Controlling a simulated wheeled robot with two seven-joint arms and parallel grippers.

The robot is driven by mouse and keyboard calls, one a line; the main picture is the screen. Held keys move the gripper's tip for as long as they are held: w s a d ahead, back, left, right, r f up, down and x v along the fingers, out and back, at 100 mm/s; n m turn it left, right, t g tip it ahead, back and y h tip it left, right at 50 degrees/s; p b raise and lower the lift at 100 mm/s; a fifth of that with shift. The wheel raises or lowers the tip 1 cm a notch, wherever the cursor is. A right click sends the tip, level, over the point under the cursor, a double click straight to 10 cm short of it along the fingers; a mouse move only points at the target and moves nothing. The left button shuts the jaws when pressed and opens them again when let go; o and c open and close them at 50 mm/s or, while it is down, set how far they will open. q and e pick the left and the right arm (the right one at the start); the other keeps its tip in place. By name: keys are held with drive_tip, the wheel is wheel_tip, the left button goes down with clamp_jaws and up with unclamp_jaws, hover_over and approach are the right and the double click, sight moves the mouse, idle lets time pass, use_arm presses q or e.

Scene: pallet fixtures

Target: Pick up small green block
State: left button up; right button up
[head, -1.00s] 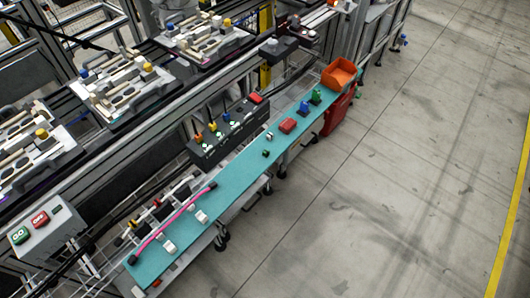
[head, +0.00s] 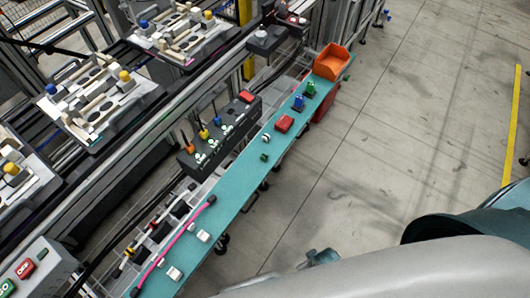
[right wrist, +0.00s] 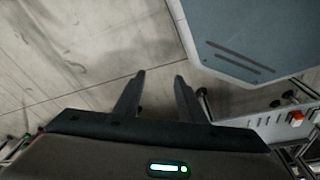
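The small green block (head: 264,157) lies on the long teal shelf (head: 232,190), near its middle. A small white and green piece (head: 265,138) lies just behind it. In the right wrist view my right gripper (right wrist: 158,76) is open, with its two dark fingers apart and nothing between them. It hangs over bare concrete floor, away from the shelf top. My right arm fills the lower right of the head view. The green block cannot be made out in the right wrist view. My left gripper is not in view.
Along the shelf are a red block (head: 284,123), a blue piece (head: 298,103), a green piece (head: 310,89), an orange bin (head: 332,62), white blocks (head: 203,236) and a pink tube (head: 188,232). A dark control box (head: 221,137) stands behind. The floor at right is clear.

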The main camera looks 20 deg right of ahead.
drive_tip(key=w+a+r, duration=0.1)
drive_tip(key=w+r, duration=0.2)
drive_tip(key=r, duration=0.5)
drive_tip(key=w+a+r+m+t+y, duration=0.1)
drive_tip(key=w+r, duration=0.2)
drive_tip(key=r, duration=0.4)
drive_tip(key=w+a+r, duration=0.2)
drive_tip(key=w+r, duration=0.2)
drive_tip(key=r, duration=0.4)
wheel_tip(320, 180, up, 21)
drive_tip(key=m+g+h, duration=0.1)
drive_tip(key=m+g, duration=0.2)
drive_tip(key=m, duration=0.9)
hover_over(263, 157)
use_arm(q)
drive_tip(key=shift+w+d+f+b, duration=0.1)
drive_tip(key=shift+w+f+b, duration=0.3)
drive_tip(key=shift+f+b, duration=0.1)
